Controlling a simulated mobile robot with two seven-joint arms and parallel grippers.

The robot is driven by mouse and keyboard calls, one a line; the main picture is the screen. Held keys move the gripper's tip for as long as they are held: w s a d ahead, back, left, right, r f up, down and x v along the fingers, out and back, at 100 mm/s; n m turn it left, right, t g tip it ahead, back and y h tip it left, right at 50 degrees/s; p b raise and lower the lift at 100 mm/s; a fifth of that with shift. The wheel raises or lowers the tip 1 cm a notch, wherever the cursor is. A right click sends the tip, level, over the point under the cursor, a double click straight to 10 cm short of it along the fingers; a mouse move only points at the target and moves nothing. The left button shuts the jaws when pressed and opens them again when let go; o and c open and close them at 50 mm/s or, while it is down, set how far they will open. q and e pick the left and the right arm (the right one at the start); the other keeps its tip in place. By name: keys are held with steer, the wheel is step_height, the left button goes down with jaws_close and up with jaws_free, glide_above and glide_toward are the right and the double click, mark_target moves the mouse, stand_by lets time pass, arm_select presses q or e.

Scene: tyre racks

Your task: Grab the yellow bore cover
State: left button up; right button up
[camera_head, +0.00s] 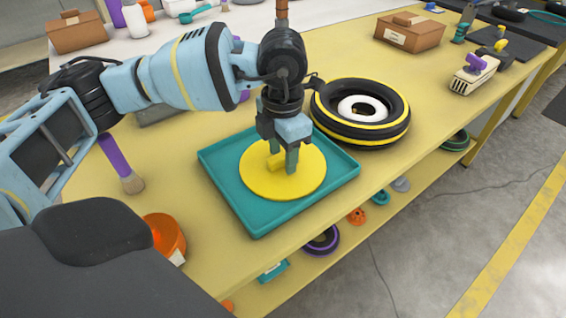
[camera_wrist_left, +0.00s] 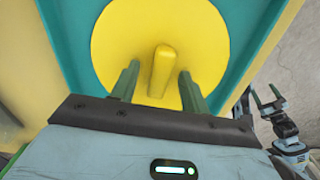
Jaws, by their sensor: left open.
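The yellow bore cover (camera_head: 258,180) is a round disc with a raised bar handle. It lies flat in a teal tray (camera_head: 257,222) on the yellow table. In the left wrist view the cover (camera_wrist_left: 205,35) shows with its handle upright in the middle. My left gripper (camera_head: 283,160) points down over the cover. Its jaws are open, and in the left wrist view the two fingers (camera_wrist_left: 157,85) stand on either side of the handle, apart from it. In the head view the gripper partly hides the handle. My right gripper (camera_wrist_left: 266,103) shows at the right edge of the left wrist view, its jaws spread.
A black tyre with a yellow ring (camera_head: 382,132) lies right behind the tray. An orange container (camera_head: 165,236) and a purple-handled brush (camera_head: 120,165) are on the left. A cardboard box (camera_head: 409,33) stands farther back. The lower shelf (camera_head: 345,232) holds several parts.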

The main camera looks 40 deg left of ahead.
arm_select(q)
jaws_close()
steer(key=shift+r, duration=0.2)
steer(key=shift+r, duration=0.2)
steer(key=r, duration=0.3)
steer(key=shift+d+p, duration=0.2)
steer(key=shift+p, duration=0.1)
steer(key=s+d, duration=0.2)
steer(key=d, duration=0.5)
steer(key=s+d+r, duration=0.1)
steer(key=s+d, duration=0.2)
steer(key=d, duration=0.4)
steer(key=shift+s+d+r, duration=0.15)
steer(key=shift+d, duration=0.2)
